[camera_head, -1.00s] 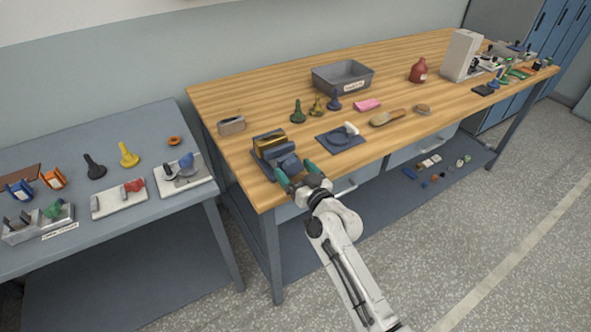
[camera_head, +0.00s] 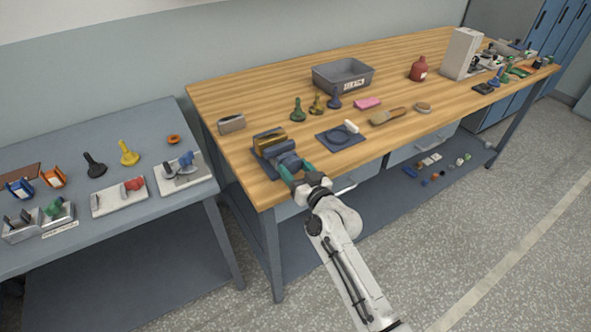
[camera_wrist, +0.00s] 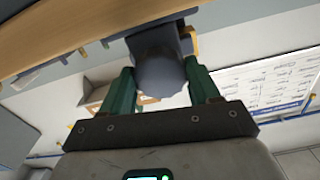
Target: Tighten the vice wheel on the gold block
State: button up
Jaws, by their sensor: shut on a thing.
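The vice (camera_head: 266,156) stands at the near left corner of the wooden bench, dark blue-grey. The gold block (camera_head: 271,142) sits between its jaws. The vice wheel (camera_wrist: 160,73) is a dark grey knob at the vice's near end and fills the space between my green fingers in the wrist view. My gripper (camera_head: 294,169) is at that near end, shut on the wheel, one finger on each side. In the head view the fingers hide part of the wheel.
A blue square plate (camera_head: 341,137) with a white-handled piece lies right of the vice. A metal block (camera_head: 231,123) stands behind left. Green, gold and blue knobbed pieces (camera_head: 316,105) and a grey bin (camera_head: 343,76) stand farther back. A side table (camera_head: 75,226) is at left.

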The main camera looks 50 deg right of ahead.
jog(key=m, duration=0.4)
jog(key=shift+m, duration=0.3)
dwell(0.9)
jog(key=o, duration=1.1)
jog(key=shift+c, duration=0.2)
jog(key=b+v, duration=0.1)
jog(key=v, duration=1)
jog(key=shift+b, duration=0.4)
jog(key=shift+w, duration=0.1)
